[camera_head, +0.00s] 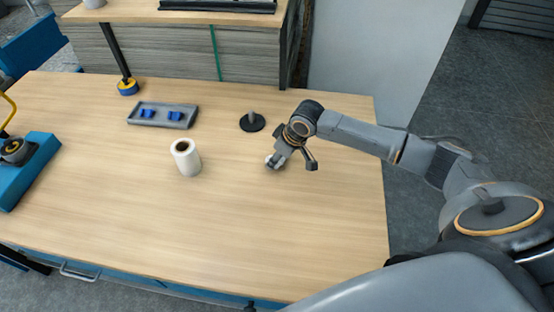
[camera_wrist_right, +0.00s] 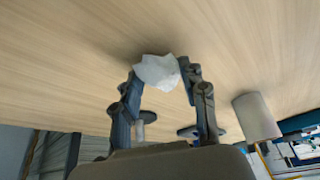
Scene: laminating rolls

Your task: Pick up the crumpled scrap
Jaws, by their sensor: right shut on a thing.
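The crumpled scrap (camera_wrist_right: 158,71) is a small white, faceted lump. In the right wrist view it sits between the two fingertips of my right gripper (camera_wrist_right: 160,80), which is shut on it. In the head view my right gripper (camera_head: 276,163) is low over the middle of the wooden table, and a bit of the white scrap (camera_head: 271,160) shows at its fingers. I cannot tell whether the scrap touches the table. My left gripper is not in view.
A white roll (camera_head: 186,158) stands upright left of the gripper. A black disc with a post (camera_head: 252,122) is just behind it. A grey tray (camera_head: 176,124) with blue pieces lies further left. A blue machine (camera_head: 30,165) is at the left edge. The table front (camera_head: 210,240) is clear.

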